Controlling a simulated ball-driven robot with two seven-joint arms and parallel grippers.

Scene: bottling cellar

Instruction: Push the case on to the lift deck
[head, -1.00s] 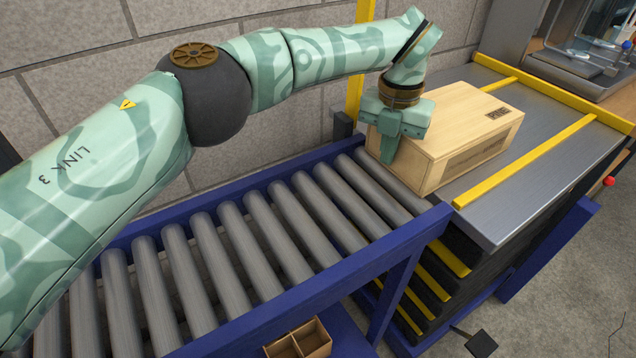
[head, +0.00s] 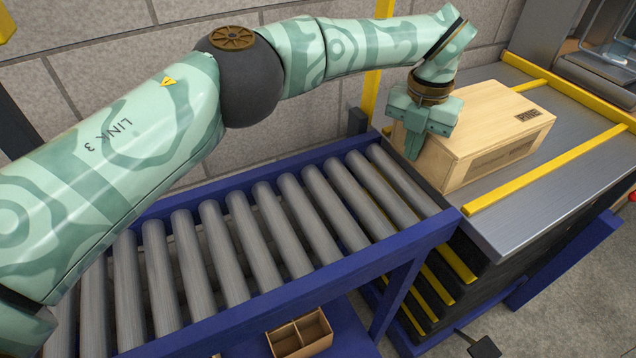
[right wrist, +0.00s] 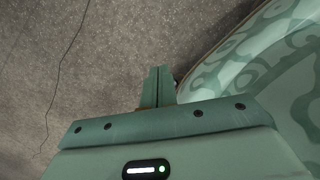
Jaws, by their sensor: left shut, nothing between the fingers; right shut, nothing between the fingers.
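The case (head: 495,130) is a pale wooden box with a dark stamp on top. It lies on the grey metal lift deck (head: 510,222), between two yellow rails, with its near end close to the deck edge beside the rollers. My left gripper (head: 413,152) points down, shut and empty, at the case's near end face and seems to touch it; the exact contact is hard to see. My right gripper (right wrist: 157,86) is shut and empty in the right wrist view, above grey floor, away from the case.
The roller conveyor (head: 265,225) with its blue frame is empty. A yellow rail (head: 545,172) runs along the deck, and a yellow stop (head: 575,92) edges its far end. A divided wooden box (head: 300,335) sits below the conveyor. A block wall stands behind.

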